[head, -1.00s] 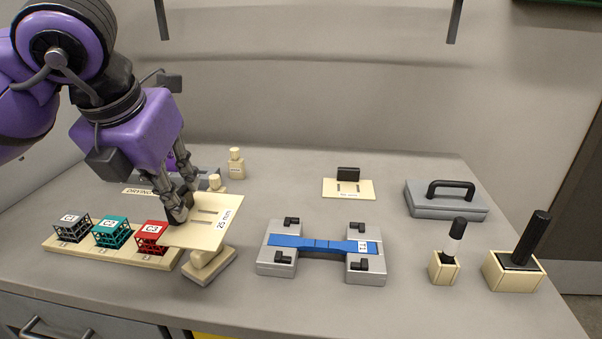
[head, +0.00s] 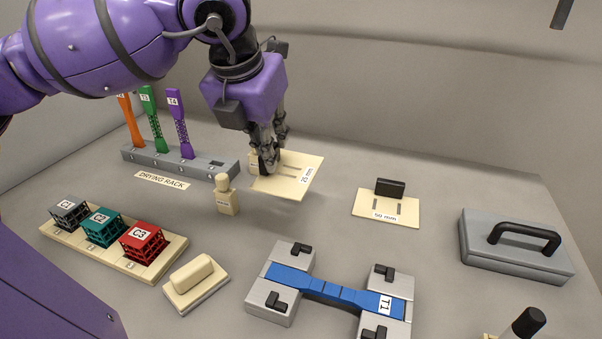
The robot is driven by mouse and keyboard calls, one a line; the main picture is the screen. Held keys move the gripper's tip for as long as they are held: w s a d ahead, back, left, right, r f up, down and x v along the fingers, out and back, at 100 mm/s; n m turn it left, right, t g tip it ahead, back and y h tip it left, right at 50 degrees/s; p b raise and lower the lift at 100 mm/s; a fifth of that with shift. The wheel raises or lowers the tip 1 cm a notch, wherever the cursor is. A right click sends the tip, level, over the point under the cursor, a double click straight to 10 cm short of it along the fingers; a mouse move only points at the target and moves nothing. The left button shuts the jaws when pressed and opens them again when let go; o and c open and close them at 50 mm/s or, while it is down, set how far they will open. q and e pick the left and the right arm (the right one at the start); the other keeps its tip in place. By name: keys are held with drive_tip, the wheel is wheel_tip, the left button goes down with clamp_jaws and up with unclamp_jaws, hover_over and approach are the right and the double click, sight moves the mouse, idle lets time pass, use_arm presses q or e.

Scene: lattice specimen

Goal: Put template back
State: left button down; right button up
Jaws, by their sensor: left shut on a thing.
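The 25 mm template (head: 302,183) is a thin cream plate with slots and a "25 mm" label. My left gripper (head: 268,165) is shut on its left edge and holds it over the back middle of the table; its exact height is hard to tell. A second cream template marked 50 mm (head: 388,209), with a black grip on it, lies on the table to the right. My right gripper is not in view.
The drying rack (head: 180,163) holds orange, green and purple specimens at back left. Cubes C1, C2 and C3 (head: 144,243) sit on a tray (head: 165,264). A cream bottle (head: 227,196), a cream block (head: 196,284), fixture with blue T1 specimen (head: 335,291) and grey handled block (head: 513,247) stand around.

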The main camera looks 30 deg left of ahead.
sight(296, 156)
use_arm(q)
drive_tip(key=shift+w+f, duration=0.15)
drive_tip(key=shift+w, duration=0.7)
drive_tip(key=w+f, duration=0.6)
drive_tip(key=shift+w+f, duration=0.15)
drive_tip(key=shift+w, duration=0.1)
drive_tip(key=shift+w+f, duration=0.15)
drive_tip(key=shift+f, duration=0.1)
drive_tip(key=shift+w+f, duration=0.15)
drive_tip(key=shift+f, duration=1.55)
drive_tip(key=shift+f, duration=0.15)
drive_tip(key=c, duration=1.7)
unclamp_jaws()
drive_tip(key=shift+c, duration=0.2)
